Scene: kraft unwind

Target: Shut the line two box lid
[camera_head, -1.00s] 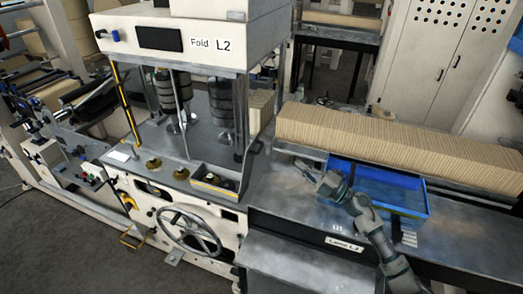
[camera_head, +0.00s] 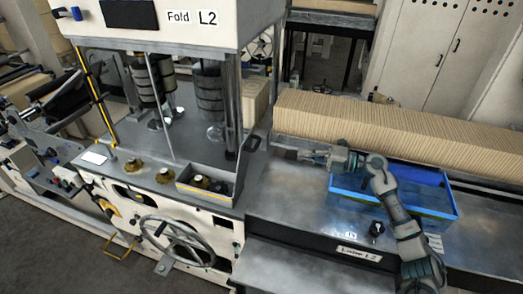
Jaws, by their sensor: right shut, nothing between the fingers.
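The line two machine, labelled "Fold L2" (camera_head: 193,17), stands left of centre. A small open-topped metal box (camera_head: 207,196) with brass-coloured parts inside sits at its front right corner. A grey panel with a dark handle (camera_head: 252,144) stands up just right of the box; it looks like the raised lid, but I cannot be sure. My right gripper (camera_head: 305,156) is shut and empty, pointing left above the grey bench, right of the handle and apart from it. My left gripper is not in view.
A blue tray (camera_head: 447,212) sits on the bench partly behind my right arm. A long stack of kraft sheets (camera_head: 390,128) lies behind it. A black knob (camera_head: 376,229) and a "Lane L2" label (camera_head: 358,254) are at the front. Bare bench (camera_head: 285,205) lies between box and tray.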

